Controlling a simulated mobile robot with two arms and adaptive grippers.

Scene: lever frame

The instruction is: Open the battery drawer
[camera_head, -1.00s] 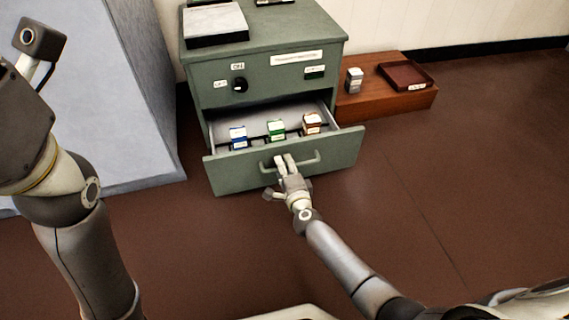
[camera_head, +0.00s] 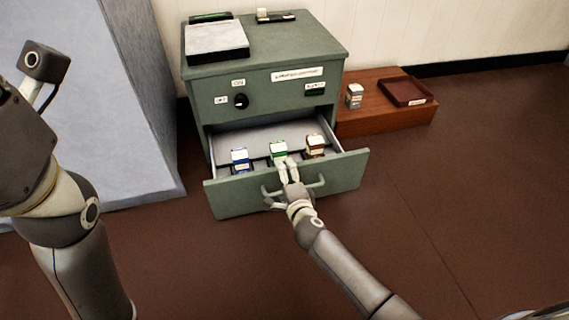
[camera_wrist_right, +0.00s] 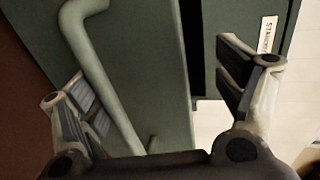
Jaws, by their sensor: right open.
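The green cabinet's battery drawer (camera_head: 235,198) stands pulled out. Blue (camera_head: 239,158), green (camera_head: 278,151) and brown (camera_head: 315,145) small boxes sit inside. My right gripper (camera_head: 281,184) is at the drawer front, by the middle of its bar handle (camera_head: 316,188). In the right wrist view, the open fingers of the right gripper (camera_wrist_right: 158,88) lie on both sides of the handle (camera_wrist_right: 106,82) and drawer front (camera_wrist_right: 160,70). One finger is on the drawer's inner side; contact cannot be told. My left arm shows at the left; its gripper is out of view.
The cabinet top (camera_head: 270,50) bears a grey-white slab (camera_head: 216,40) and small items. A knob (camera_head: 240,101) is on the panel above the drawer. A low wooden stand (camera_head: 375,120) with a tray (camera_head: 407,91) is at right.

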